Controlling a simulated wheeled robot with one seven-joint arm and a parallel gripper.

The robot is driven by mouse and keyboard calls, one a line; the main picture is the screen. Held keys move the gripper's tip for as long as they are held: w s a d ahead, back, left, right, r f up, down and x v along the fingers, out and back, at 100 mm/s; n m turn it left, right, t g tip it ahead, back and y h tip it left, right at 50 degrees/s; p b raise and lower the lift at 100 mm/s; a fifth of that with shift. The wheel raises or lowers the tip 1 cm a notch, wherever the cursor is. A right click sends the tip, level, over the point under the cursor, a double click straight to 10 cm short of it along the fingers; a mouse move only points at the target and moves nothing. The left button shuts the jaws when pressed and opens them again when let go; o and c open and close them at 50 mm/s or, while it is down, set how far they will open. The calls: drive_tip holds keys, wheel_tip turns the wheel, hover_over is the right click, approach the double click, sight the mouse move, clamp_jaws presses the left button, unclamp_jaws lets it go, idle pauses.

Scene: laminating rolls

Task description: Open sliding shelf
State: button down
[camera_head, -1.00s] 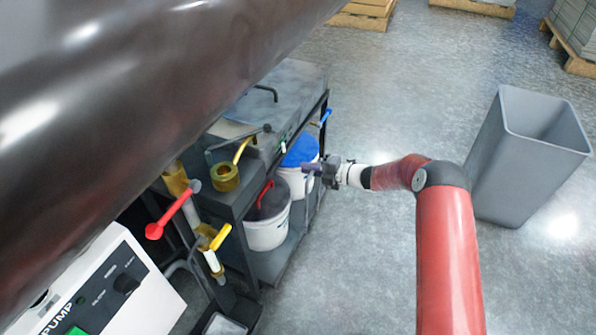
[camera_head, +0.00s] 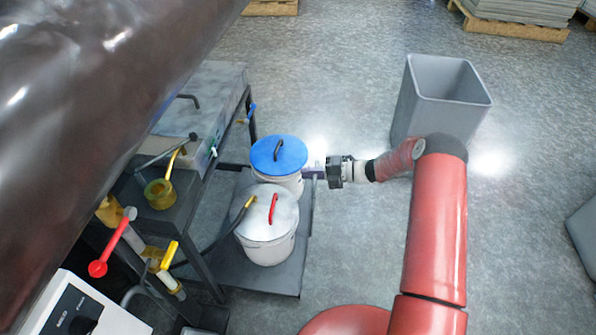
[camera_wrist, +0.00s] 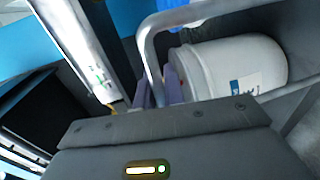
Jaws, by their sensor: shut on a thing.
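The sliding shelf (camera_head: 232,277) is a dark grey flat tray low under the workbench, and it stands well out from beneath the bench on the right side. A white bucket with a blue lid (camera_head: 279,155) and a white bucket with a grey lid and red handle (camera_head: 267,236) stand on it. My gripper (camera_head: 314,172) is shut on the shelf's grey metal handle at its outer edge, beside the blue-lidded bucket. The wrist view shows the bent handle bar (camera_wrist: 146,50) between the purple fingers, with the white bucket (camera_wrist: 235,68) close behind.
The workbench (camera_head: 205,105) stands behind the shelf. A hose (camera_head: 215,235) runs to the grey-lidded bucket. A grey bin (camera_head: 440,100) stands to the right of my gripper. The floor between is clear.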

drive_tip(key=shift+w+d, duration=0.1)
drive_tip(key=shift+d, duration=0.3)
drive_tip(key=c, duration=1.5)
unclamp_jaws()
drive_tip(key=v, duration=0.7)
drive_tip(key=shift+d, duration=0.35)
drive_tip(key=shift+r, duration=0.1)
